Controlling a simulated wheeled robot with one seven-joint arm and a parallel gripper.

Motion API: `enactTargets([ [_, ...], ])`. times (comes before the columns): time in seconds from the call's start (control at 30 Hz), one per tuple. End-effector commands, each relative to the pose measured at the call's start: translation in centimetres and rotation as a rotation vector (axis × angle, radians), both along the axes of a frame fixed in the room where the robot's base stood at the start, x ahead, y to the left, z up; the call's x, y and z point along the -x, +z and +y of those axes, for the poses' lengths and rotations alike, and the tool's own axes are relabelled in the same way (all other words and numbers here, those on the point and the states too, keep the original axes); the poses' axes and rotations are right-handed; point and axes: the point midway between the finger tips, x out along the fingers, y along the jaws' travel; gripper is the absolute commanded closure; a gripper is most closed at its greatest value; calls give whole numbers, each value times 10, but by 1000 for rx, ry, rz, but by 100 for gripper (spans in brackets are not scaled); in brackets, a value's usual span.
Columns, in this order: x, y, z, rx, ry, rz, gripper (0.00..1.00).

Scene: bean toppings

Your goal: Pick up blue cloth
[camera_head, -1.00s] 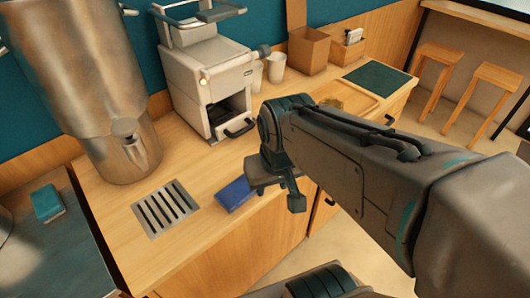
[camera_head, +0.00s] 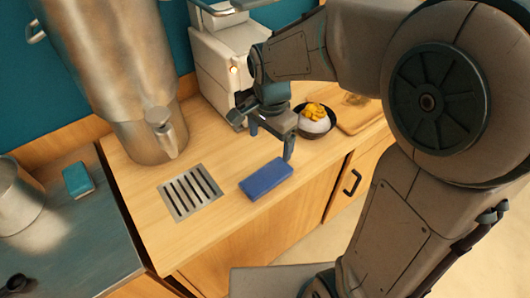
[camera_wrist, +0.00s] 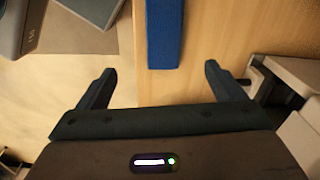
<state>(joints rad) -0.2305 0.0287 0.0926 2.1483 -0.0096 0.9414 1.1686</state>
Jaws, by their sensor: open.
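The blue cloth (camera_head: 266,179) is a flat, folded dark-blue block on the wooden counter, near its front edge and right of the metal drain grate. In the wrist view the blue cloth (camera_wrist: 163,34) shows as a strip at the top centre, ahead of the fingers. My gripper (camera_head: 271,146) is above and just behind the cloth, open and empty. In the wrist view my gripper (camera_wrist: 160,84) has its two fingers wide apart, with bare counter and floor between them.
The drain grate (camera_head: 190,192) lies left of the cloth. A tall metal urn (camera_head: 120,80) and a white machine (camera_head: 215,62) stand behind. A dark bowl (camera_head: 314,121) with yellow topping sits to the right. A teal block (camera_head: 78,179) lies on the left grey counter.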

Motion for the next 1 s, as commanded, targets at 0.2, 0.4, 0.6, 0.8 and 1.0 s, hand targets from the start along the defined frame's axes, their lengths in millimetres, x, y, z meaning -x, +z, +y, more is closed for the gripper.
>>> enactTargets([
  [0.2,-8,-12,15,3,-91,27,11],
  [0.4,-8,-49,15,4,-94,31,11],
  [0.6,-8,-82,15,3,-93,27,11],
  [0.8,-8,-94,14,2,-94,26,11],
  [1.0,-8,-117,9,3,-94,29,11],
])
